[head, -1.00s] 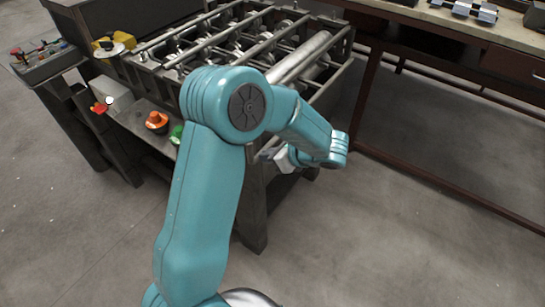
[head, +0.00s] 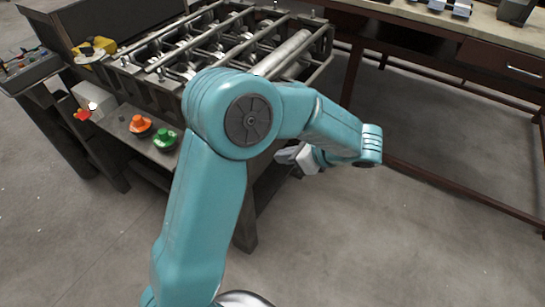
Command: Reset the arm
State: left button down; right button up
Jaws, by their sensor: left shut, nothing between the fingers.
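My left arm, teal, rises from the bottom of the head view and bends to the right across the middle. My left gripper (head: 288,155) is small and partly hidden behind the arm's links. It is shut and empty, in front of the roller machine's front right corner. The roller machine (head: 122,70), a dark frame with several metal rollers and bars, stands behind the arm. My right gripper is not in view.
An orange button (head: 140,124) and a green button (head: 165,138) sit on the machine's front ledge. A control box (head: 28,69) stands at the left. A workbench (head: 440,22) with a brown frame is at the upper right. The grey floor at right is clear.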

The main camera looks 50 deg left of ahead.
pick_arm(q)
jog(key=shift+v, duration=0.95)
jog(key=s+d+f+n+t+h, duration=0.1)
jog(key=s+d+f+n+h, duration=0.3)
jog(key=f, duration=0.6)
jog(key=s+d+f+n+t+h, duration=0.1)
jog(key=s+d+f+n+h, duration=0.4)
jog(key=f, duration=0.5)
jog(key=s+d+f+n+t+h, duration=0.1)
jog(key=s+d+f+n+h, duration=0.4)
jog(key=d+f+n, duration=0.3)
jog(key=shift+d+f, duration=0.95)
jog(key=shift+d, duration=0.15)
jog(key=shift+s+a, duration=0.15)
jog(key=shift+s, duration=0.05)
